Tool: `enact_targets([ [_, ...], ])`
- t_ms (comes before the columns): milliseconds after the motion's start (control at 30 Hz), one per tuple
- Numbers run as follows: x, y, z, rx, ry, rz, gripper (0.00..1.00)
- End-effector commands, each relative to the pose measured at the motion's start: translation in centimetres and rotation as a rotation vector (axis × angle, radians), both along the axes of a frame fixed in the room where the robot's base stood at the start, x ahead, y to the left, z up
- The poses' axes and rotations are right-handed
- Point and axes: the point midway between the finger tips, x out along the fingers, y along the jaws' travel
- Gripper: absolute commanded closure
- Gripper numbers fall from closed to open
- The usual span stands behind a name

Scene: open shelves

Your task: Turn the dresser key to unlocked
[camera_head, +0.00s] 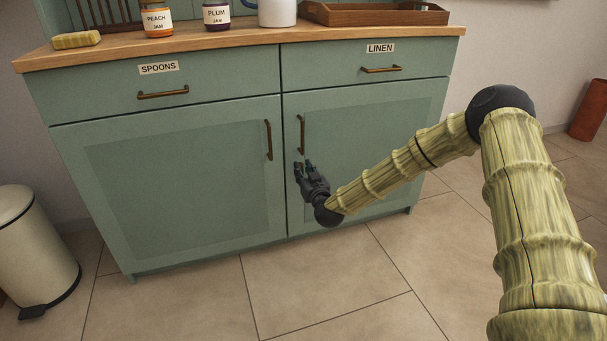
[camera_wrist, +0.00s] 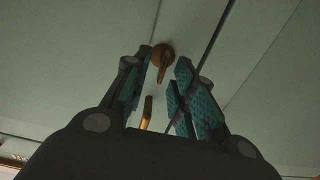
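The dresser (camera_head: 180,185) is green with a wooden top and two lower doors. In the wrist view the small brass key (camera_wrist: 163,58) shows on the dresser front, with a rounded plate and a narrow part pointing down in the picture. My gripper (camera_head: 305,168) is by the right door, just below its handle, and hides the key in the head view. In the wrist view my gripper (camera_wrist: 166,58) is open, its teal-padded fingers on either side of the key. Whether they touch it I cannot tell.
The right door's brass handle (camera_head: 301,135) is close to my gripper; the left door's handle (camera_head: 268,140) is beside it. Jars, a mug and a wooden tray (camera_head: 375,14) stand on top. A bin (camera_head: 35,245) stands at left. Floor in front is clear.

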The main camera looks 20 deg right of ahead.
Motion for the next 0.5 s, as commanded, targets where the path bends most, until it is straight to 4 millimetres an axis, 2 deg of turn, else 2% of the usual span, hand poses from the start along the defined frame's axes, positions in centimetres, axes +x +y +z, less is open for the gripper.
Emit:
enact_targets([
  [267, 0.12, 0.0, 0.0, 0.0, 0.001, 0.0, 0.74],
  [433, 0.11, -0.01, -0.01, 0.0, 0.001, 0.0, 1.0],
  [500, 0.1, -0.02, -0.01, 0.0, 0.001, 0.0, 1.0],
])
